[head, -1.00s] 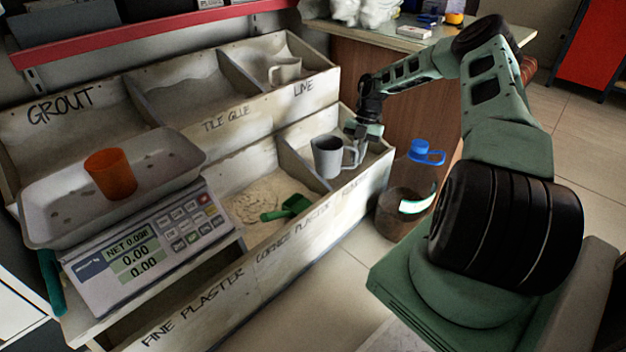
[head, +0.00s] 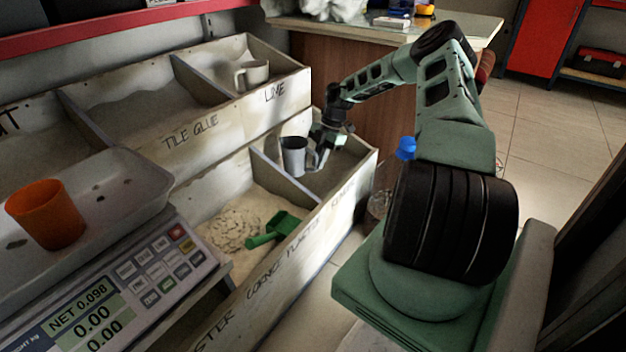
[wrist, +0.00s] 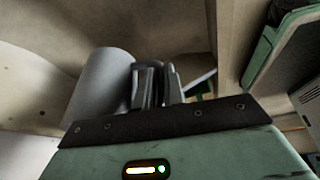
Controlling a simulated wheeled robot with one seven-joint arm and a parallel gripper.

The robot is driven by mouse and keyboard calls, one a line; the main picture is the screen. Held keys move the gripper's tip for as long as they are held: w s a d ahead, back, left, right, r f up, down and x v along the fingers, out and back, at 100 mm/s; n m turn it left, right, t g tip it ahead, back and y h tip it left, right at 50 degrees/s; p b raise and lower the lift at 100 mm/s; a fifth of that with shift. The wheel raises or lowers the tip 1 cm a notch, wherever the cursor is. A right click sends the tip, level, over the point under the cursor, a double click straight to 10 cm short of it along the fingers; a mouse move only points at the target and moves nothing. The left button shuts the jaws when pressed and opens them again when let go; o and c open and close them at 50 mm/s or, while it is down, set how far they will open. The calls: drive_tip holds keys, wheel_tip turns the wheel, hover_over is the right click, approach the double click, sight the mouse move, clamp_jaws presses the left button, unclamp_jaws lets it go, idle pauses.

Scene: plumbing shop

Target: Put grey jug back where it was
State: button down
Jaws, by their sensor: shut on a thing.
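The grey jug (head: 294,156) is upright at the rightmost lower bin (head: 345,172), beside the divider from the bin with the green scoop. Its handle faces right, toward my gripper (head: 322,150). My gripper is shut on the jug's handle. In the wrist view the jug (wrist: 100,85) shows as a pale rounded side left of my gripper (wrist: 157,85). Whether the jug's base touches the bin floor is hidden by the bin's front wall.
A green scoop (head: 272,230) lies in powder in the neighbouring bin. A light mug (head: 251,74) stands in the LIME bin. An orange cup (head: 46,214) sits on the scale's tray (head: 130,190). A blue-capped container (head: 406,148) stands on the floor, partly behind my arm.

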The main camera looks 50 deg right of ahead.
wheel_tip(320, 180, down, 6)
drive_tip(key=b, duration=0.3)
drive_tip(key=shift+r, duration=0.1)
drive_tip(key=c, duration=1.5)
unclamp_jaws()
drive_tip(key=p+v, duration=0.5)
drive_tip(key=v, duration=0.7)
drive_tip(key=shift+p, duration=0.4)
